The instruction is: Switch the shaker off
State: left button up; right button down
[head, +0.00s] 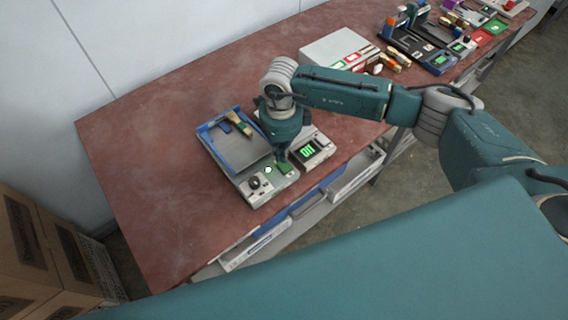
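The shaker (262,190) is a grey device on the red-brown bench, with a blue-rimmed tray (207,138) on top. A wooden-looking piece and a dark blue piece lie in the tray. Its front panel has a dark round knob (254,183), a small white round spot and a green patch (285,168). My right gripper (282,154) points down at the panel's right end, close to the green patch. I cannot tell whether it touches. Its fingers are small and dark, so open or shut is unclear. My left gripper is not in view.
A grey box with a lit green display (308,151) stands right beside the shaker. A white box (335,47) with coloured panels and other devices stand farther along the bench. Cardboard boxes (40,255) stand at lower left. The bench's left part is clear.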

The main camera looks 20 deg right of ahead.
jog(key=shift+f+b, duration=1.1)
jog(key=shift+f, duration=0.05)
dwell(0.7)
jog(key=shift+s, duration=0.1)
jog(key=shift+r+p, duration=0.55)
jog(key=shift+r, duration=0.2)
jog(key=shift+r+p, duration=1.35)
jog(key=shift+r, duration=1.45)
